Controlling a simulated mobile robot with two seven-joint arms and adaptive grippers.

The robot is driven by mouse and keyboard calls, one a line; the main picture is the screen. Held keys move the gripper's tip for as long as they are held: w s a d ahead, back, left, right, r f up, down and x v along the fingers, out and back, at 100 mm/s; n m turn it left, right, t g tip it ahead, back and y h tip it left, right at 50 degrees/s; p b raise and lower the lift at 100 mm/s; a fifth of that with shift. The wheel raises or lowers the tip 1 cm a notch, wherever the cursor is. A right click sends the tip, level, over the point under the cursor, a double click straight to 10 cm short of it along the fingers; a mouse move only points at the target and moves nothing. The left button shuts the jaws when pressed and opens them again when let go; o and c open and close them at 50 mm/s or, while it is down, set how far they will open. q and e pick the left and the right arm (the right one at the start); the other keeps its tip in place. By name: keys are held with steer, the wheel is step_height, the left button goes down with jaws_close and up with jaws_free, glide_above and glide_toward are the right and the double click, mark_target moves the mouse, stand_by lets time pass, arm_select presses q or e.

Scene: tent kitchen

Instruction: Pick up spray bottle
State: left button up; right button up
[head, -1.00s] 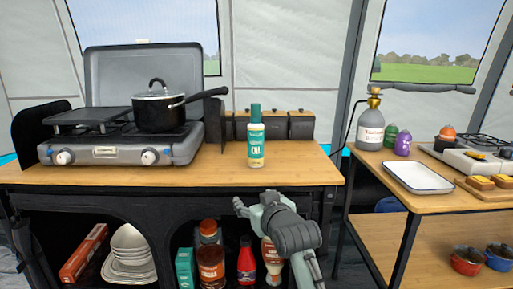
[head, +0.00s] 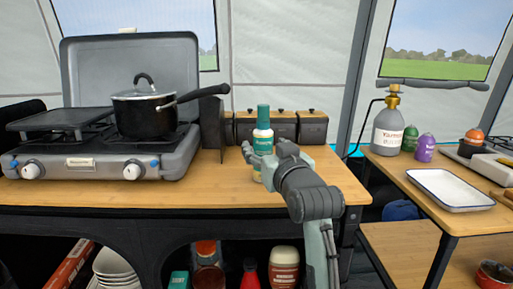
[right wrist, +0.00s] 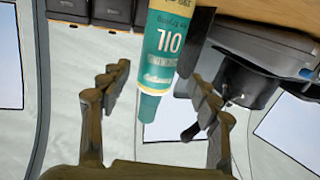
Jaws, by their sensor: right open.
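The spray bottle (head: 263,122), with a green cap and a white and green label, stands upright on the wooden counter (head: 190,193). In the right wrist view the bottle (right wrist: 168,50) appears upside down, its label reading OIL, between the lines of the two fingers. My right gripper (head: 264,154) is open just in front of the bottle and hides its lower part. In the right wrist view its fingers (right wrist: 161,73) stand apart on either side of the bottle; I cannot see contact. My left gripper is in neither view.
A camping stove (head: 90,163) with a black pot (head: 145,114) stands left of the bottle. Dark canisters (head: 283,126) stand behind it. A side table at right holds a gas cylinder (head: 388,133) and a white tray (head: 452,188).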

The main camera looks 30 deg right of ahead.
steer(key=shift+w+d+r, duration=0.15)
steer(key=shift+d+r, duration=0.05)
steer(key=shift+r, duration=0.15)
steer(key=shift+w+d+r, duration=0.1)
steer(key=shift+w+r, duration=0.05)
steer(key=shift+w, duration=0.1)
steer(key=shift+x, duration=0.8)
steer(key=x, duration=0.4)
steer(key=shift+w+d+f, duration=0.15)
steer(key=shift+f, duration=0.1)
steer(key=shift+w+d, duration=0.1)
steer(key=shift+w, duration=0.25)
steer(key=c, duration=0.7)
jaws_close()
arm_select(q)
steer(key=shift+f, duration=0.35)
